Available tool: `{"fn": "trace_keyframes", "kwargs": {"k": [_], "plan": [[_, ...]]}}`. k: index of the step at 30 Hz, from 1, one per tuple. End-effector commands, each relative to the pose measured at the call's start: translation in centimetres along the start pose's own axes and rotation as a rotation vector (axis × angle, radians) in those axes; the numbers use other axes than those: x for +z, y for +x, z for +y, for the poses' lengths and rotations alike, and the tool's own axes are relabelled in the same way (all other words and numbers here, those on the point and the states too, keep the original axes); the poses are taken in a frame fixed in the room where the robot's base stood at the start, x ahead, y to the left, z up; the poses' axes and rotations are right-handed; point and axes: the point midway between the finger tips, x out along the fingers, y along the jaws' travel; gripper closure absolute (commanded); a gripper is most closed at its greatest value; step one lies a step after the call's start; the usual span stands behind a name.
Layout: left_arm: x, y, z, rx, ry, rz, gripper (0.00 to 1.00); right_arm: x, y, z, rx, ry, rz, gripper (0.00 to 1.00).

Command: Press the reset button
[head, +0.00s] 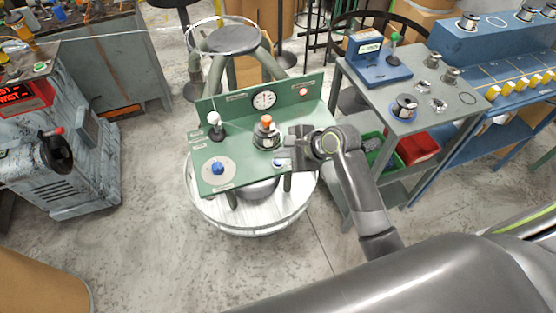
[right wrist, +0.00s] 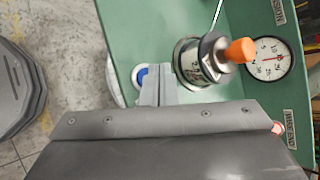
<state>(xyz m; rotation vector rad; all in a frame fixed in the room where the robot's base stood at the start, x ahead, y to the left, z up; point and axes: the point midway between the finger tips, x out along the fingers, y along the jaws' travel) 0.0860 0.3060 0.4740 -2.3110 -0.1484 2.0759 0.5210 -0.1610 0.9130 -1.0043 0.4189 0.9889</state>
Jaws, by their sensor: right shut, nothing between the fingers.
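A green control panel (head: 240,172) stands on a round white base. A small blue button (head: 278,163) with a pale ring sits at its front right; its label is too small to read. The blue button also shows in the right wrist view (right wrist: 141,75), partly hidden by my fingers. My right gripper (head: 291,151) is shut and empty, over the panel's right edge. In the right wrist view its fingertips (right wrist: 158,82) are right beside the button; I cannot tell whether they touch it. My left gripper is not in view.
A metal spool with an orange top (head: 266,133) stands close beside my right gripper. A grey table (head: 385,118) stands at right.

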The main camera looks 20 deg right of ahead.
Motion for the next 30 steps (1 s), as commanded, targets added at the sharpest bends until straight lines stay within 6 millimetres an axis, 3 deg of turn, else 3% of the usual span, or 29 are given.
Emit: {"fn": "trace_keyframes", "kwargs": {"k": [30], "plan": [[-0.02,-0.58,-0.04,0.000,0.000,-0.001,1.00,-0.15,0.21,0.17,0.001,0.001,0.000,1.00]]}}
